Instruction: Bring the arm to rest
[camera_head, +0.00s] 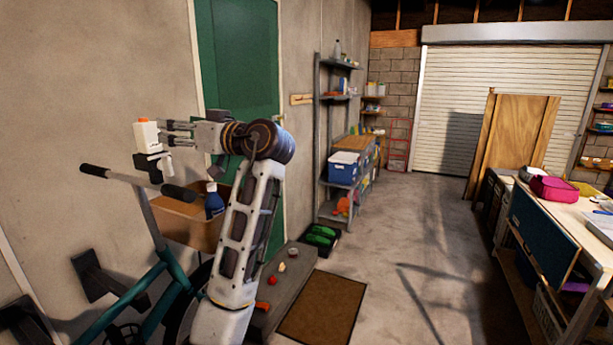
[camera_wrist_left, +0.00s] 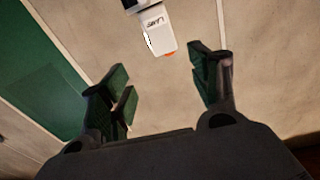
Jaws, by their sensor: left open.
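My left arm rises from the bottom of the head view, and its gripper (camera_head: 166,134) points left toward the wall. The two fingers stand apart with nothing between them; they also show open in the left wrist view (camera_wrist_left: 158,68). A white bottle with an orange cap (camera_head: 146,132) is just past the fingertips. In the wrist view the bottle (camera_wrist_left: 157,33) appears cap-down, ahead of the gap between the fingers and apart from them. What supports the bottle is unclear. My right gripper is not in view.
A bicycle (camera_head: 130,298) stands below the gripper. Behind my arm are a cardboard box (camera_head: 185,225), a blue bottle (camera_head: 214,204) and a green door (camera_head: 238,60). A brown mat (camera_head: 322,305) lies on the floor. The floor toward the roller door (camera_head: 505,105) is mostly clear.

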